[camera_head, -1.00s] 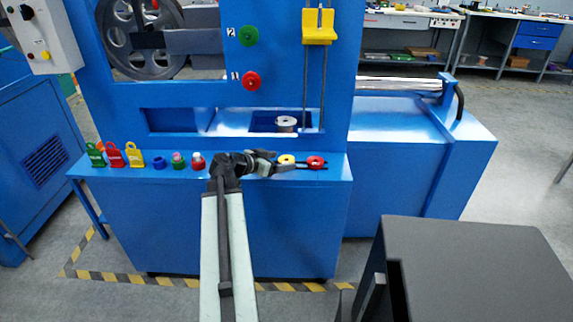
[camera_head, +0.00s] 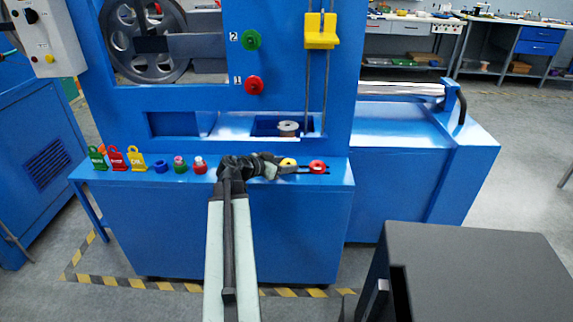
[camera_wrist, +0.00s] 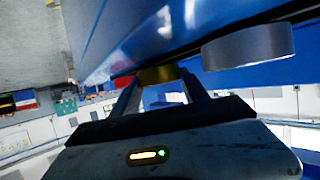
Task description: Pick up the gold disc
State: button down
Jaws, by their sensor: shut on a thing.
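The gold disc (camera_head: 288,162) is near the right end of the blue machine's front shelf (camera_head: 225,178), just left of a red disc (camera_head: 317,166). My gripper (camera_head: 284,168) reaches it from the left along the shelf. In the wrist view the gold disc (camera_wrist: 158,75) sits between the two fingertips of my gripper (camera_wrist: 160,82), which are shut on it. Part of the disc is hidden by the fingers. I cannot tell whether it still touches the shelf.
Several coloured tags and knobs, including a blue ring (camera_head: 160,166), line the shelf to the left. A metal spool (camera_head: 288,128) sits in the recess behind. A grey cylinder (camera_wrist: 247,46) is close at right in the wrist view. A dark box (camera_head: 470,270) stands front right.

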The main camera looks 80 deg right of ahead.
notch_tip(320, 180, up, 10)
jog(key=p, duration=0.9)
jog(key=shift+s+f, duration=0.1)
